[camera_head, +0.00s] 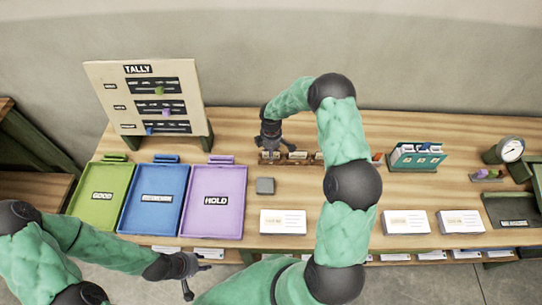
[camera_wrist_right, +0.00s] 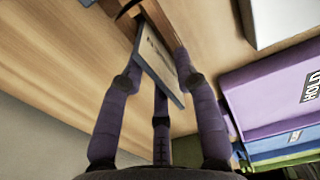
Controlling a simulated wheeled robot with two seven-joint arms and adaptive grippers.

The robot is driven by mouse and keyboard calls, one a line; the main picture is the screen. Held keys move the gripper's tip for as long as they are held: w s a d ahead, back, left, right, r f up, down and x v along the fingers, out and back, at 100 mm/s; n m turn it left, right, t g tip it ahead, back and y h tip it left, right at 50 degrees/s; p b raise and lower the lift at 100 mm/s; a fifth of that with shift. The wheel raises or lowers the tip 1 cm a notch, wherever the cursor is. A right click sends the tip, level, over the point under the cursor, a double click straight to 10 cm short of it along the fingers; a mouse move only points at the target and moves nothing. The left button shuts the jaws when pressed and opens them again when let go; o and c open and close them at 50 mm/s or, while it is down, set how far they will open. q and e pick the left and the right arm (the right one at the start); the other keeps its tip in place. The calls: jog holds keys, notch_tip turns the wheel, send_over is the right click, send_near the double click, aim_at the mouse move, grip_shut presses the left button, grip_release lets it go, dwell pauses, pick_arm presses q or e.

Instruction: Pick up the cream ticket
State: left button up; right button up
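A small pale card with dark lettering (camera_wrist_right: 162,58) stands at a wooden rack in the right wrist view. It may be the cream ticket, but its colour looks greyish in shadow. My right gripper (camera_wrist_right: 160,82) has its fingers spread around this card; contact is unclear. In the head view my right gripper (camera_head: 271,143) is above the left end of a low wooden rack (camera_head: 298,162) holding several small cards, and partly hides it. My left gripper (camera_head: 198,279) is open and empty, in front of the table edge below the purple tray.
Green (camera_head: 92,208), blue (camera_head: 152,213) and purple (camera_head: 215,214) trays lie on the left. A tally board (camera_head: 110,92) stands behind them. A grey block (camera_head: 265,186) and white card stacks (camera_head: 283,227) lie near the front. A teal card holder (camera_head: 413,161) stands right of my right arm.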

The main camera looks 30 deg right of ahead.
grip_shut()
jog(key=shift+r, duration=0.15)
